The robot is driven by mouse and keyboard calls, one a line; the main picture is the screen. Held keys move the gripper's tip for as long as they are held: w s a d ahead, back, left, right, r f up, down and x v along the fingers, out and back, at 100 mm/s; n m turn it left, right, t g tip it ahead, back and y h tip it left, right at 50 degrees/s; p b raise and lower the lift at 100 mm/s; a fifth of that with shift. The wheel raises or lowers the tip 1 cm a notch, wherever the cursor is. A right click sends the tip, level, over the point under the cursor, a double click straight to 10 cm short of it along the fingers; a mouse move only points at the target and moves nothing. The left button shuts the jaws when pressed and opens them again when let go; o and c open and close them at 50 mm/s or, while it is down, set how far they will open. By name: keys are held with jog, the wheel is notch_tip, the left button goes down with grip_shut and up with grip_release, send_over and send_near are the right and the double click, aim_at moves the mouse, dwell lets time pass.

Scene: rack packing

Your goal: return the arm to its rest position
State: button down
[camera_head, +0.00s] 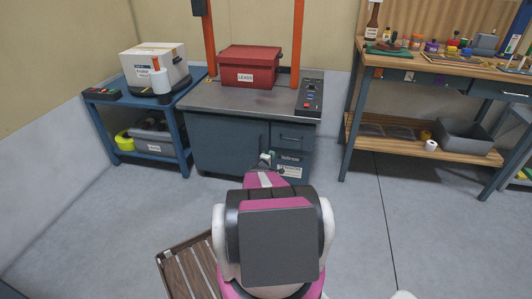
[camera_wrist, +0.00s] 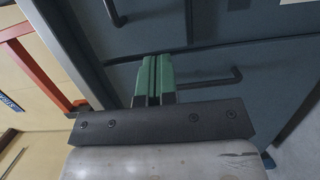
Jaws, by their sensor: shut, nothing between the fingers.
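My gripper (camera_wrist: 154,78) shows in the wrist view with its two green-padded fingers pressed together and nothing between them. Behind the fingers, close by, are the blue-grey drawer and door fronts of the metal cabinet (camera_wrist: 215,65), with dark bar handles. In the head view my pink and black arm reaches forward from the bottom centre toward that cabinet (camera_head: 225,142). Whether the fingertips touch the cabinet front cannot be told.
A blue cart (camera_head: 133,101) with a white box (camera_head: 155,72) is left. A wooden workbench (camera_head: 470,66) is right. A slatted wooden piece (camera_head: 184,268) lies low left. Floor is open at right.

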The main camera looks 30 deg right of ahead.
jog(key=s+a+r+m+g+y, duration=0.1)
jog(key=s+a+r+m+g, duration=0.6)
jog(key=a, duration=0.3)
jog(key=s+a+r+g+y, duration=0.1)
jog(key=a+y, duration=0.3)
jog(key=a, duration=0.8)
jog(key=s+a+r+y, duration=0.2)
jog(key=a+r+y, duration=0.2)
jog(key=a, duration=0.7)
jog(key=s+a+r+g+y, duration=0.1)
jog(key=a+y, duration=0.5)
jog(key=a, duration=0.6)
jog(key=shift+s+a+r+n+g, duration=0.3)
jog(key=shift+s+r+n, duration=0.1)
jog(key=shift+s+r, duration=0.4)
jog(key=shift+w+d+r, duration=0.1)
